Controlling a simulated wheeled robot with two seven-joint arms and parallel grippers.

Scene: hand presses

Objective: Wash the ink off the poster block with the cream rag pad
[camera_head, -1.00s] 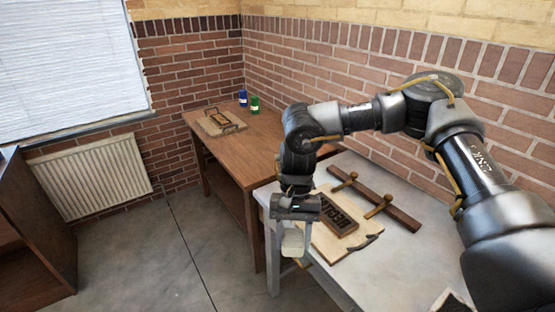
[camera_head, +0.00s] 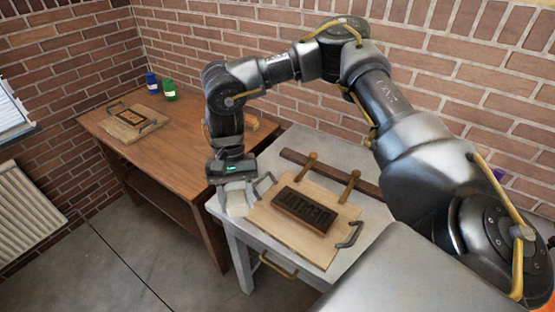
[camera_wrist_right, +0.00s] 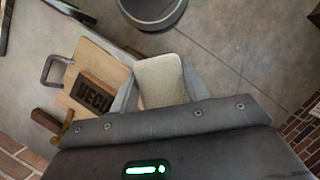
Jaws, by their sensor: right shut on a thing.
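The poster block (camera_head: 305,208), a dark brown rectangle with raised mirrored lettering, lies on a pale wooden board (camera_head: 317,246) with dark handles on the grey-white table. In the right wrist view the block (camera_wrist_right: 95,94) is left of the pad. My right gripper (camera_head: 236,188) points down at the board's left end and is shut on the cream rag pad (camera_head: 238,204). The pad also shows between the fingers in the right wrist view (camera_wrist_right: 160,80). It is beside the block, apart from it; its height above the table is unclear. My left gripper is not in view.
A dark bar (camera_head: 358,181) with two wooden-knobbed tools lies behind the board. A brown table (camera_head: 175,143) at the left carries another handled board (camera_head: 118,131) with a block, a blue can (camera_head: 152,83) and a green can (camera_head: 169,90). A brick wall stands behind.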

